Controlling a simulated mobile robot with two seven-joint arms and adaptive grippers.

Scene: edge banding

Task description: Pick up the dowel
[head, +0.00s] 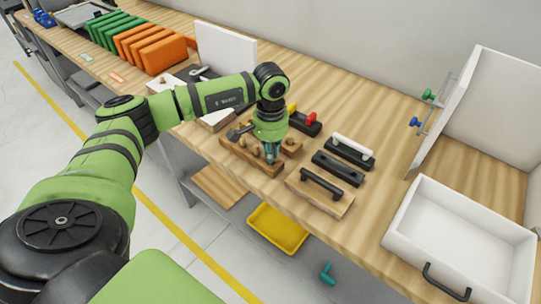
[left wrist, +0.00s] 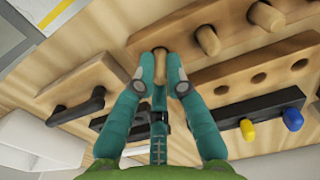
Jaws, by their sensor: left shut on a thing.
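My left gripper (head: 269,155) points down over the front part of the workbench. In the left wrist view its teal fingers (left wrist: 161,75) are shut around a light wooden dowel (left wrist: 160,66). The dowel lies in line with two other dowels (left wrist: 207,40) (left wrist: 267,16) that stand in a wooden block (left wrist: 228,42). I cannot tell whether the held dowel is still in the block. In the head view the block (head: 238,157) is partly hidden by the gripper. A second wooden block (left wrist: 235,88) with empty holes lies beside it.
Black handles (head: 337,168) and a wooden board with a black handle (head: 318,192) lie to the right. A white drawer (head: 460,235) and a white panel stand further right. Orange blocks (head: 160,48) stand at the back left. A yellow tray (head: 277,229) is below the bench.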

